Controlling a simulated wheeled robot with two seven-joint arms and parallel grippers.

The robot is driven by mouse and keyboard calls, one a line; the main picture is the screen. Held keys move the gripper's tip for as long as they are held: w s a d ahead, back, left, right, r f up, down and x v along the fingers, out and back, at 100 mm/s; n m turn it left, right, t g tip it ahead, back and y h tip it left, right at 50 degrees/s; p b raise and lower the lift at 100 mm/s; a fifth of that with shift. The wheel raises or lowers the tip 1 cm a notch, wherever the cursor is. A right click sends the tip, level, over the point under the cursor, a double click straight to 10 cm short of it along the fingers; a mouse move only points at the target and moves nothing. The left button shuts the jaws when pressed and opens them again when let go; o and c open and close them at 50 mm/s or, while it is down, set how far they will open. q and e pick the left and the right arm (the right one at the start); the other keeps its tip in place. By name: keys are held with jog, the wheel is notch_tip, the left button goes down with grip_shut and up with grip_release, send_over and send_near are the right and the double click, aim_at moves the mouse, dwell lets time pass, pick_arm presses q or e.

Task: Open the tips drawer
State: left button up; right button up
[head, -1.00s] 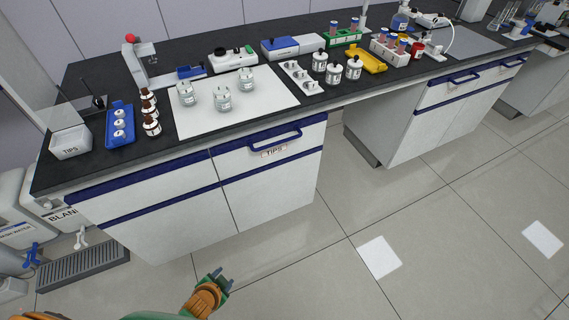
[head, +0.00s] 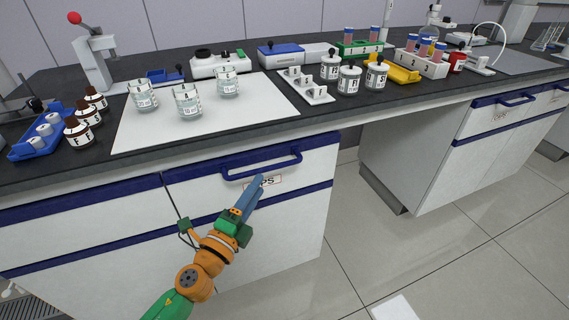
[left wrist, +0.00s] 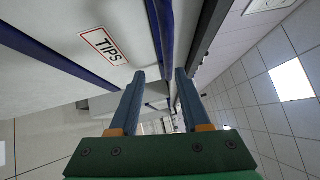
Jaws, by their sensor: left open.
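The tips drawer (head: 215,180) is a white front with a blue handle (head: 262,164) and a "TIPS" label partly hidden behind my left gripper; it looks shut, flush with the cabinet. My left gripper (head: 262,180) is open, with its blue fingers pointing at the drawer front just below the handle. In the left wrist view the two fingertips (left wrist: 160,72) stand apart, and a blue bar, seemingly the handle (left wrist: 165,35), lines up between them. I cannot tell whether they touch it. The label (left wrist: 104,45) shows to the left there. My right gripper is not in view.
The black bench top (head: 225,135) overhangs the drawer. It carries a white mat (head: 140,138) with glass jars, brown bottles (head: 80,132) and racks.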

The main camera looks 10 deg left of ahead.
aim_at(266, 167)
pick_arm(q)
jog(key=w, duration=0.1)
jog(key=w+r, duration=0.2)
jog(key=shift+w+d+p, duration=0.2)
jog(key=shift+d+p, duration=0.1)
jog(key=shift+p, duration=0.05)
jog(key=shift+f+x, duration=0.2)
jog(key=shift+x, duration=0.8)
jog(key=shift+w, duration=0.15)
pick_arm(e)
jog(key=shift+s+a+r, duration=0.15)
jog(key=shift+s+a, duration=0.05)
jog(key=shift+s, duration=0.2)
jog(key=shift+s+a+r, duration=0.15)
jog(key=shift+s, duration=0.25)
pick_arm(q)
jog(key=c, duration=0.6)
grip_shut()
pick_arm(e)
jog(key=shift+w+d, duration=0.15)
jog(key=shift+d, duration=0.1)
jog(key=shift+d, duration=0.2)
